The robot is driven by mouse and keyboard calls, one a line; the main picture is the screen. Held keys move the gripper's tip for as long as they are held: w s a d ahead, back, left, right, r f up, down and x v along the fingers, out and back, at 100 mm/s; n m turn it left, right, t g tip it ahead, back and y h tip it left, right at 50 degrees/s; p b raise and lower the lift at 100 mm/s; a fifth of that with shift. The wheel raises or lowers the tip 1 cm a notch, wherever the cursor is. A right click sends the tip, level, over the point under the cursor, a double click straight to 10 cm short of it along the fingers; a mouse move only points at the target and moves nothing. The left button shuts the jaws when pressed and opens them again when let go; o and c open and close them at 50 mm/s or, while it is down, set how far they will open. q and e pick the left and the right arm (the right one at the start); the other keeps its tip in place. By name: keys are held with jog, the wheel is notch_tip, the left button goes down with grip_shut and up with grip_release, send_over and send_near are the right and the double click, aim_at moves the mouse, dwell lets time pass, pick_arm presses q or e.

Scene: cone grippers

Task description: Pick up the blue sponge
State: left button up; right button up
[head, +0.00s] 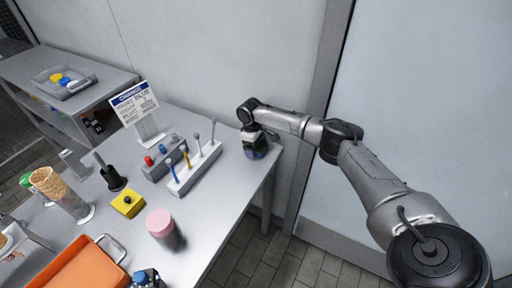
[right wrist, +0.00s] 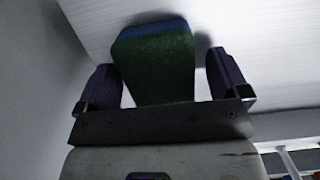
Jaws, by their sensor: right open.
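The sponge (right wrist: 155,62) shows in the right wrist view as a dark green block with a blue strip along its far edge. It lies on a pale surface between the two dark purple fingers of my right gripper (right wrist: 162,75). The gripper is open, with one finger on each side of the sponge and a narrow gap visible at the right finger. In the head view my right gripper (head: 256,150) points down at the far right corner of the table and hides the sponge there. My left gripper is not in view.
A grey rack (head: 195,168) with upright tools stands left of my right gripper. A sign (head: 134,102), a yellow block (head: 128,204), a pink cylinder (head: 161,223), cones (head: 55,187) and an orange tray (head: 78,268) are farther left. The wall (head: 230,50) is close behind.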

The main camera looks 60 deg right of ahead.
dwell(0.3)
jog(key=c, duration=1.1)
jog(key=shift+o, duration=0.2)
